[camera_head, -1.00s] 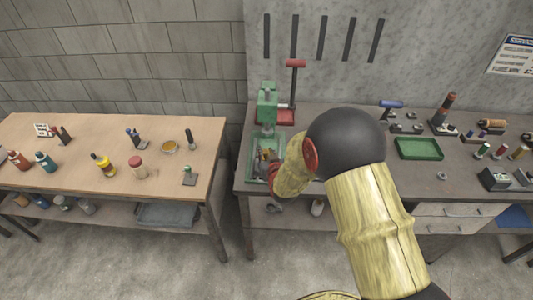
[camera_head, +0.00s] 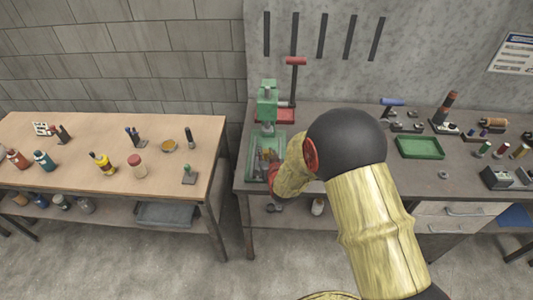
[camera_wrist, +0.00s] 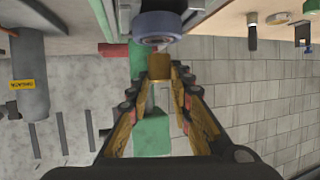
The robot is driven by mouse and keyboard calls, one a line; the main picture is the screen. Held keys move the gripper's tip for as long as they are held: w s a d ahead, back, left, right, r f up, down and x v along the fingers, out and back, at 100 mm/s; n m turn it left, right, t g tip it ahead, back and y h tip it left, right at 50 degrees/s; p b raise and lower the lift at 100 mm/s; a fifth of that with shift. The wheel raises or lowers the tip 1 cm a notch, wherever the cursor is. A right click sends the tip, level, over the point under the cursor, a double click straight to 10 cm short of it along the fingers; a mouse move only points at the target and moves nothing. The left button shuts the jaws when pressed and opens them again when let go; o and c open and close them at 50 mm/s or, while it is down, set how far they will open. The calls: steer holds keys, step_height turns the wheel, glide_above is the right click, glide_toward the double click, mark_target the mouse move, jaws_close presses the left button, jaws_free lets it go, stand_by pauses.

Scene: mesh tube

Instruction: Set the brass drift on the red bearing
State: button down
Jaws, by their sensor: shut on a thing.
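My gripper (camera_wrist: 160,75) is shut on a brass-coloured piece, the drift (camera_wrist: 159,66), which shows between the fingertips in the wrist view. A blue-grey ring-shaped part (camera_wrist: 157,27) is just beyond the drift; I cannot tell whether they touch. In the head view my gripper (camera_head: 268,157) is over the green press tray (camera_head: 252,170), mostly hidden by my arm. I cannot pick out a red bearing in either view.
The green press (camera_head: 267,100) with its red-topped lever (camera_head: 295,62) stands behind my gripper. A green tray (camera_head: 419,147) lies to the right on the grey bench. A wooden table (camera_head: 80,178) with bottles stands to the left.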

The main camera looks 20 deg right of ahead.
steer(key=shift+f+b, duration=0.8)
steer(key=shift+b, duration=0.05)
stand_by(0.7)
steer(key=c, duration=1.6)
jaws_free()
steer(key=shift+c, duration=0.2)
steer(key=shift+o, duration=0.5)
steer(key=shift+s, duration=0.1)
